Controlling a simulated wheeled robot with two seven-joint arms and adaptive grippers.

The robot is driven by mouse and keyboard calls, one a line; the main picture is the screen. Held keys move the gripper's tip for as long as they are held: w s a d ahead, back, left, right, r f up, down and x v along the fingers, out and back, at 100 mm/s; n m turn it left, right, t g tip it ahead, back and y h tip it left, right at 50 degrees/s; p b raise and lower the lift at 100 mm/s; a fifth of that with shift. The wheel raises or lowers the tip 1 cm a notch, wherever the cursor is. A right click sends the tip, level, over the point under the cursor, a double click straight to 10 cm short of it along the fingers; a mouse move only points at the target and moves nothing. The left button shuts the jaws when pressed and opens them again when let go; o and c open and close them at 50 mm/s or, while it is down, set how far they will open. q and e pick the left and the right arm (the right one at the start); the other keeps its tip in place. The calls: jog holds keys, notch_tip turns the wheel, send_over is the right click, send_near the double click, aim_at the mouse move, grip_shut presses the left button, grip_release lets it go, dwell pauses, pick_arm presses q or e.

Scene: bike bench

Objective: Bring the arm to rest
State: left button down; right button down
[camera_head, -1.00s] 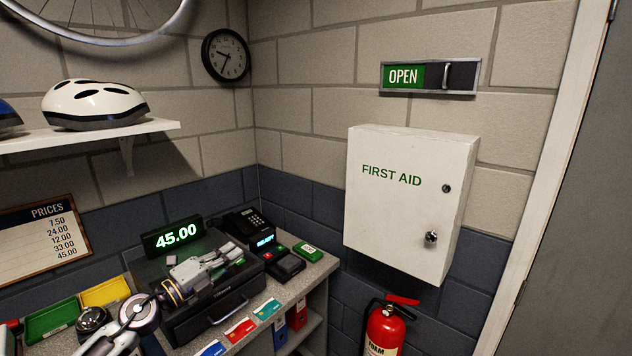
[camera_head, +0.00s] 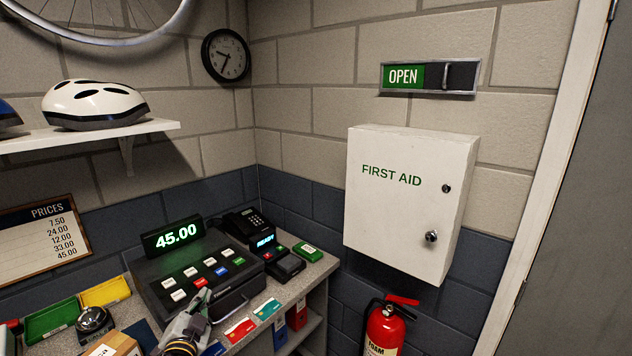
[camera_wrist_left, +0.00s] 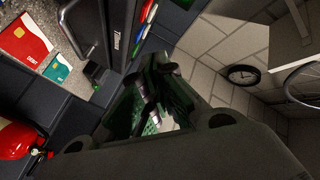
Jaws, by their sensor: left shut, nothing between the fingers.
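My left gripper (camera_head: 200,300) is at the bottom of the head view, in front of the cash register (camera_head: 158,272). It is shut and holds nothing. Its fingers overlap the register's front edge in the picture; I cannot tell whether they touch it. In the left wrist view the gripper's dark fingers (camera_wrist_left: 155,95) fill the middle, and the register's drawer handle (camera_wrist_left: 80,28) shows at upper left. My right gripper is not in view.
Coloured cards (camera_head: 240,328) lie along the counter front. A card reader (camera_head: 285,266), a bell (camera_head: 93,320) and green and yellow trays (camera_head: 105,291) stand nearby. A first aid cabinet (camera_head: 400,205) and a fire extinguisher (camera_head: 384,330) are at right.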

pick_arm(q)
jog(key=s+d+f+n+g, duration=0.1)
jog(key=s+f+n+g, duration=0.3)
jog(key=s+f+g, duration=0.55)
jog(key=s+d+f+n+g+h, duration=0.1)
jog(key=s+d+f+g, duration=0.2)
jog(key=s, duration=0.5)
jog(key=s+d+f+g+h, duration=0.1)
jog(key=s+d+f+h, duration=0.15)
jog(key=s+f, duration=0.7)
jog(key=f, duration=2.8)
jog(key=s+a+f+g, duration=0.1)
jog(key=s+a+f, duration=0.1)
jog(key=s+f, duration=0.8)
jog(key=s+a+f+g, duration=0.1)
jog(key=s+f, duration=1)
jog(key=s, duration=0.2)
jog(key=shift+a+y, duration=0.35)
jog(key=shift+y, duration=0.1)
